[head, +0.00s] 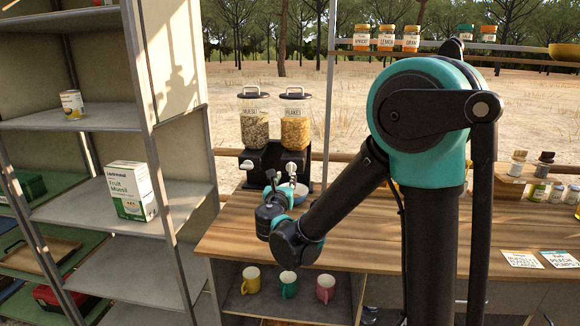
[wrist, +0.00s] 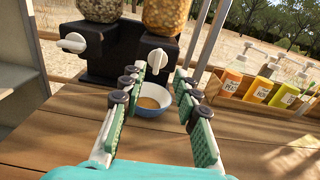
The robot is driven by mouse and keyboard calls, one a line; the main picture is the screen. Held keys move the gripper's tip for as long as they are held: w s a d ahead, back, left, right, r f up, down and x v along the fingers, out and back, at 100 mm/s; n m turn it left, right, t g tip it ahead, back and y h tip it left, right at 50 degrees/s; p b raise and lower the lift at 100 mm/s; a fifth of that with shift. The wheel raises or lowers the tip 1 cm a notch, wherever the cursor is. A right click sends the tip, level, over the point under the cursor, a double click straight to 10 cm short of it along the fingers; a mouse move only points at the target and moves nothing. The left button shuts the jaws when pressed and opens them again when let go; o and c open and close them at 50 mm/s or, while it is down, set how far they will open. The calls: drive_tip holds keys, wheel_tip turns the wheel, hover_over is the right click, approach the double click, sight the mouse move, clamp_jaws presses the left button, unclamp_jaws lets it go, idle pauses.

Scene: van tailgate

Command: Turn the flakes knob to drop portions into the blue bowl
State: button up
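The dispenser's black stand (head: 262,163) holds two clear canisters, muesli (head: 254,122) on the left and flakes (head: 295,125) on the right. In the wrist view the white flakes knob (wrist: 157,60) is on the stand's right half, and another white knob (wrist: 72,43) is on the left half. The blue bowl (wrist: 153,112) stands below the flakes side with some tan contents inside. My gripper (wrist: 158,78) is open and empty, its fingertips in front of the flakes knob and bowl. In the head view my arm hides part of the bowl (head: 300,191).
Mugs (head: 288,284) stand below the counter. The counter's near part (wrist: 50,125) is clear.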

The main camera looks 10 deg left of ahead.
sight(290, 164)
drive_tip(key=w, duration=1.1)
drive_tip(key=shift+w+d, duration=0.2)
drive_tip(key=shift+w, duration=0.15)
drive_tip(key=shift+c, duration=0.6)
clamp_jaws()
